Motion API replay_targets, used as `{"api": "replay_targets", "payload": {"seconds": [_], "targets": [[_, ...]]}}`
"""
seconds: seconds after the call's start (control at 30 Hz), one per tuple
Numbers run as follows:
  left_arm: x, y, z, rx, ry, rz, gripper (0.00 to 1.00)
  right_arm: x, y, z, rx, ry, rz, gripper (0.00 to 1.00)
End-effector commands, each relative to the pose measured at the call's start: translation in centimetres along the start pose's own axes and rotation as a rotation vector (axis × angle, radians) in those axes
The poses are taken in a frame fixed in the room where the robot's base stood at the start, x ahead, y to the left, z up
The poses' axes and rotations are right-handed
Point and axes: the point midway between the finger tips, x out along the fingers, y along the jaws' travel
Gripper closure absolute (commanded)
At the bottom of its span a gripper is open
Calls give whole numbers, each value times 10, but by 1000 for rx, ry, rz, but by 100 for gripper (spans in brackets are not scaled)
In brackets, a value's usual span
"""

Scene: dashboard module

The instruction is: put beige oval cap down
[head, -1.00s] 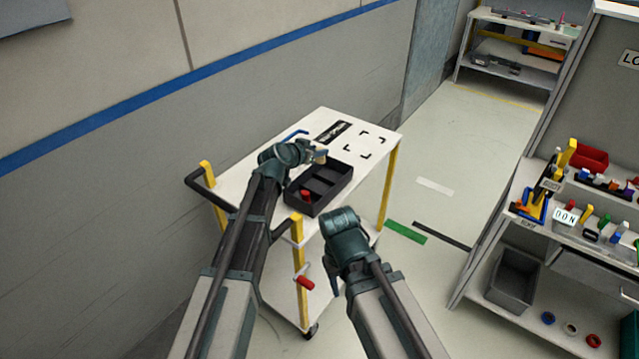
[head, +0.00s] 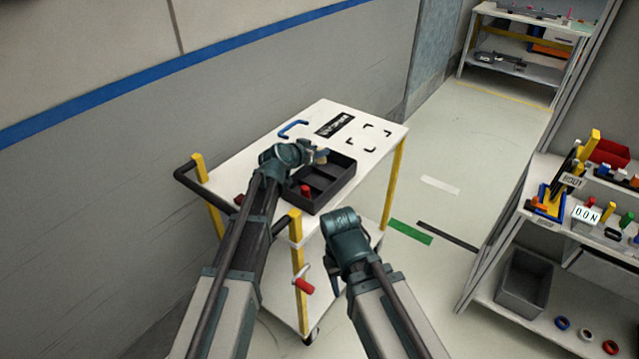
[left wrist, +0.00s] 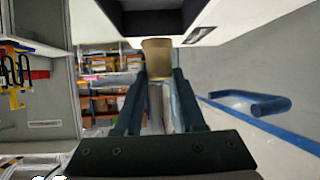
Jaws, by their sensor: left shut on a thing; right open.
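The beige oval cap (left wrist: 157,58) is held between the fingertips of my left gripper (left wrist: 158,75) in the left wrist view. In the head view the left gripper (head: 316,154) is over the far part of the black divided tray (head: 334,194) on the white cart, with a little of the cap (head: 322,158) showing. In the left wrist view a dark tray compartment (left wrist: 152,22) lies just beyond the cap; I cannot tell whether they touch. My right gripper (head: 335,278) is empty and open, low in front of the cart, its fingers mostly hidden.
A red piece (head: 306,190) is in the tray's near-left part. A blue handle (head: 293,129), a black label (head: 335,125) and corner marks (head: 368,138) are on the cart top (head: 385,125). A shelf with bins and small parts (head: 590,215) is at the right.

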Motion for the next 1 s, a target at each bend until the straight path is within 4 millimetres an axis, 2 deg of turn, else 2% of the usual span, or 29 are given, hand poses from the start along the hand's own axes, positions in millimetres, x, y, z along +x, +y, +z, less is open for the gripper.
{"api": "replay_targets", "payload": {"seconds": [0.4,0.67,1.0], "targets": [[27,-1,53,0,0,0,100,59,-6,-4,0,0,0,53],[28,-1,55,0,0,0,100,62,-6,-4,0,0,0,53],[44,-2,88,0,0,0,100,98,-9,-6,0,0,0,53]]}}
